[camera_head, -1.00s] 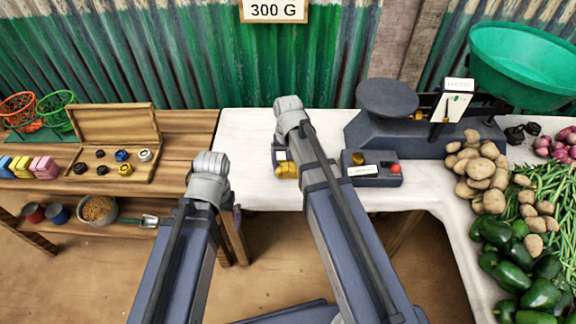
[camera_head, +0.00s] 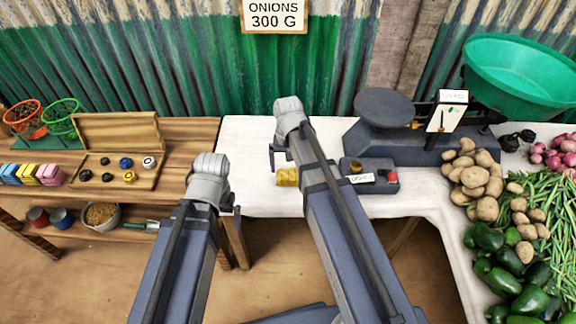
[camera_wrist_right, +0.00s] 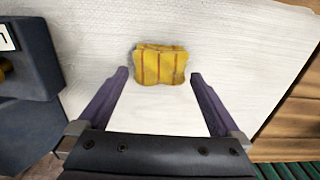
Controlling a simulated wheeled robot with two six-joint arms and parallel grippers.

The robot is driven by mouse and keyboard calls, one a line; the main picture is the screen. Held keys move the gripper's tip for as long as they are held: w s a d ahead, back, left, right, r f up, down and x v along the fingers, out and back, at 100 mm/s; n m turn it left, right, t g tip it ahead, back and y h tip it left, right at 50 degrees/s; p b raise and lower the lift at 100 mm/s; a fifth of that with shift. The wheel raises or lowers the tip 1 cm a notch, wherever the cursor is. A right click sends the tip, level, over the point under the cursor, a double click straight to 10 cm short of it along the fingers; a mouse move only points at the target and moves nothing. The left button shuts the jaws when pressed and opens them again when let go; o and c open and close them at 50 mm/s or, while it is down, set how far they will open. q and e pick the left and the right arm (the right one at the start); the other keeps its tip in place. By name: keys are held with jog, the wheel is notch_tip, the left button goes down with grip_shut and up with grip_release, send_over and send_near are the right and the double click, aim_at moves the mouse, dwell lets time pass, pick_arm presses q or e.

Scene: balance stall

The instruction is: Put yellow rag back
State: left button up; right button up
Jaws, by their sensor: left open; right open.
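The yellow rag (camera_head: 287,177) lies folded on the white counter near its front left edge. In the right wrist view the yellow rag (camera_wrist_right: 161,65) shows reddish-brown stripes. My right gripper (camera_head: 278,158) is over the counter beside the rag, partly hidden by its own arm. In the right wrist view my right gripper (camera_wrist_right: 159,76) is open and empty; the rag lies ahead, between the lines of the fingertips, with clear gaps on both sides. My left gripper (camera_head: 233,208) is mostly hidden behind its arm near the wooden table's right end.
Folded blue, yellow and pink cloths (camera_head: 32,174) stand in a row on the wooden table at left, beside an open wooden box (camera_head: 120,150). A small dark box with a red button (camera_head: 371,175) sits right of the rag. The scale (camera_head: 400,140) stands behind it.

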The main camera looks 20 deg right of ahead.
aim_at(288, 173)
notch_tip(288, 173, up, 9)
jog(key=p, duration=0.7)
jog(key=shift+f, duration=0.2)
